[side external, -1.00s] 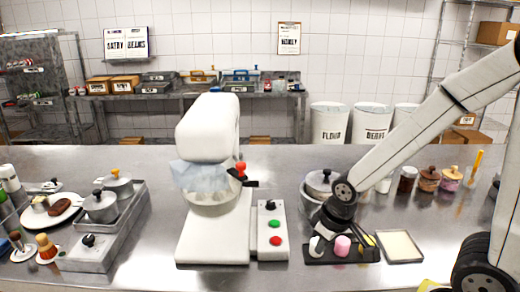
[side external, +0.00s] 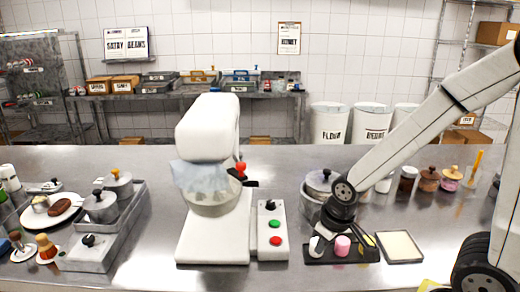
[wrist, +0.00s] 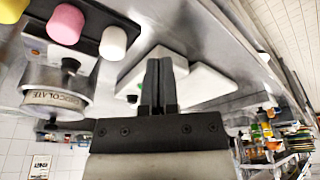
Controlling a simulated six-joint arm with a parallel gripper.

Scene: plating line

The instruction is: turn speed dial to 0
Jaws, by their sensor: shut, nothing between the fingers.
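The speed dial (side external: 269,205) is a small black knob at the top of the white control box (side external: 263,230) beside the stand mixer (side external: 210,150). A green button (side external: 275,224) and a red button (side external: 275,241) sit below it. I cannot read the dial's setting. My gripper (wrist: 159,65) is shut and empty in the wrist view, with the white mixer shapes beyond its tips. In the side view my arm's end is right of the control box, above a black tray (side external: 370,254), apart from the dial.
A pink cylinder (side external: 343,245) and a white one (side external: 316,244) stand on the black tray. A lidded pot (side external: 321,184) stands behind my wrist; the wrist view shows a pot labelled CHOCOLATE (wrist: 55,101). A cream square tray (side external: 399,246) lies to the right.

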